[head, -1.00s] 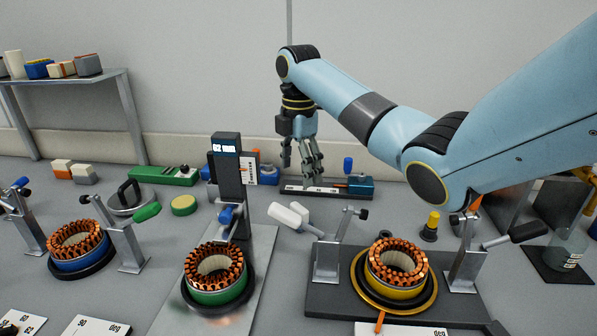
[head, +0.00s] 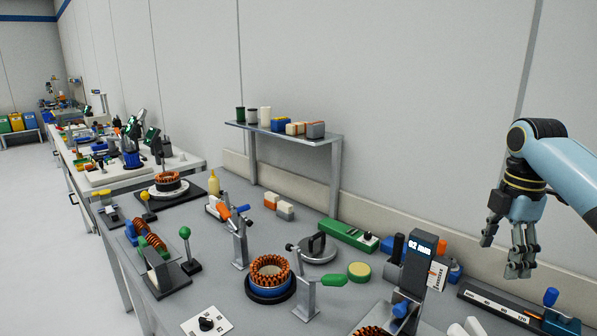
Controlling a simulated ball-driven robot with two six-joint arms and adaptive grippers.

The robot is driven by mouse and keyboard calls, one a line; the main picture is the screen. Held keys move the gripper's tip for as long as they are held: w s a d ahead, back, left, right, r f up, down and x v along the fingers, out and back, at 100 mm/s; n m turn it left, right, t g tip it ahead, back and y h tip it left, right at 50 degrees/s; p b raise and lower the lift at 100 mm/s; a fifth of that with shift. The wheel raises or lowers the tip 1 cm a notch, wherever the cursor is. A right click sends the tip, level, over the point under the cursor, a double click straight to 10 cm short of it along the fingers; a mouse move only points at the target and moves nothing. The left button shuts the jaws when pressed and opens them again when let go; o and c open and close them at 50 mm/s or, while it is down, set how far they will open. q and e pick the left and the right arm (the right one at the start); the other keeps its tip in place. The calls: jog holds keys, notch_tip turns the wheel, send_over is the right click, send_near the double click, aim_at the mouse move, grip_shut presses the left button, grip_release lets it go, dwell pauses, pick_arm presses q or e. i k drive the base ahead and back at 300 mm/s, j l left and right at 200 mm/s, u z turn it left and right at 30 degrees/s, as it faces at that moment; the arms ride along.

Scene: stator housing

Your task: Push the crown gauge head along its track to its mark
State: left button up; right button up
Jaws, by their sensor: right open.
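A dark track (head: 497,304) with white scale markings lies at the lower right in the head view, along the back of the bench. A blue head (head: 561,323) with an upright blue knob (head: 550,297) sits at its right end, partly cut by the frame edge. I take this as the crown gauge head, though I cannot be sure. My right gripper (head: 520,264) points down, open and empty, over or behind the track's middle, left of the blue head and apart from it. I cannot make out the mark. My left gripper is out of view.
A dark display post (head: 417,265) stands left of the track, with a small placard (head: 437,274) beside it. A blue-based stator (head: 270,277) and a clamp with a green handle (head: 361,272) stand further left. A shelf (head: 290,134) stands behind.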

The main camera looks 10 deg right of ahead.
aim_at(405, 303)
jog(key=k+j, duration=0.55)
jog(key=j, duration=0.15)
jog(key=k+j, duration=0.6)
jog(key=j, duration=0.15)
